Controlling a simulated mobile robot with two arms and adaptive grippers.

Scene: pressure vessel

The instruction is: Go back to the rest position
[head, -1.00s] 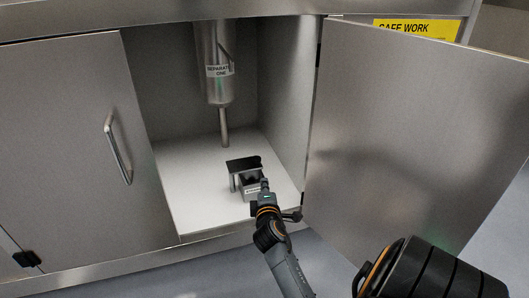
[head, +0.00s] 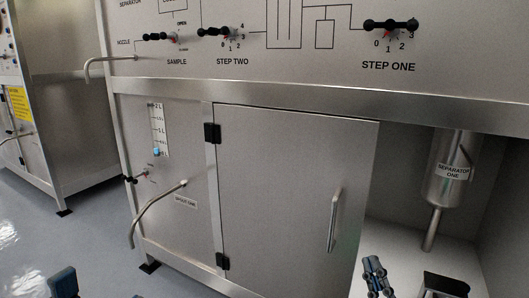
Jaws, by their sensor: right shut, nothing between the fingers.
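My right gripper (head: 374,276) shows at the bottom edge, in front of the open cabinet bay. Its fingers point up and are shut with nothing between them. A small container with a black top (head: 446,285) stands on the bay floor just right of it, apart from the gripper in the picture and cut off by the bottom edge. At the bottom left a dark part (head: 65,283), apparently of my left gripper, just enters the view. Most of it is cut off, so its state is unclear.
The separator one vessel (head: 452,170) hangs in the open bay at the right. A shut cabinet door (head: 285,200) with a handle fills the middle. Bent pipes (head: 155,212) stick out at the left. Grey floor (head: 85,240) is free at the left.

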